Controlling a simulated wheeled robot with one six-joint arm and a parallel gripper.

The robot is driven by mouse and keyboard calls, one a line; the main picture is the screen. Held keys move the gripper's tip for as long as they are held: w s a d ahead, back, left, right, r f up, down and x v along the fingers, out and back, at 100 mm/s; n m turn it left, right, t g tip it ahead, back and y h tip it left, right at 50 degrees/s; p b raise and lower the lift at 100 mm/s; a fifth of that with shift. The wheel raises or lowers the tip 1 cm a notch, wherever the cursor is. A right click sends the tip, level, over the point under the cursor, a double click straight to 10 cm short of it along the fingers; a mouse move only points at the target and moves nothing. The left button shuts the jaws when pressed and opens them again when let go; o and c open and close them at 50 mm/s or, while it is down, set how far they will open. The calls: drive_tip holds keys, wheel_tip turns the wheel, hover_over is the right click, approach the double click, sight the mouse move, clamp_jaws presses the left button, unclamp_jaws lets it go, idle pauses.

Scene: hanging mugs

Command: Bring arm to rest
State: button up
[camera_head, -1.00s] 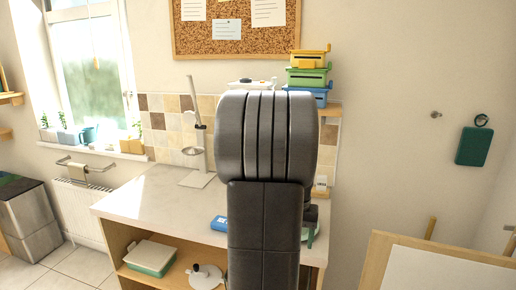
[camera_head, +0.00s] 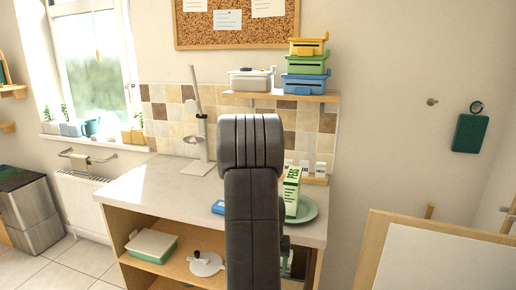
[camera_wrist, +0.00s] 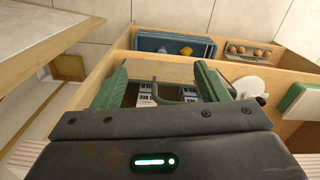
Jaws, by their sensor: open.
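My gripper (camera_wrist: 160,88) shows in the wrist view with its two green fingers spread apart, open and with nothing held between them. Beyond the fingers are the cabinet's open compartments and some white-and-blue boxes (camera_wrist: 148,100). In the head view my own dark arm stands upright in the middle, in front of the counter (camera_head: 150,190), and hides part of it.
On the counter are a metal stand (camera_head: 198,120), a green-and-white carton (camera_head: 292,190) and a green plate (camera_head: 307,210). A shelf (camera_head: 240,97) above holds stacked boxes (camera_head: 306,65). A wooden-framed white board (camera_head: 440,255) stands at the lower right. Floor (camera_head: 85,260) shows at left.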

wheel_tip(320, 180, down, 6)
drive_tip(key=a+b, duration=0.1)
drive_tip(key=a, duration=0.1)
drive_tip(key=shift+n, duration=0.3)
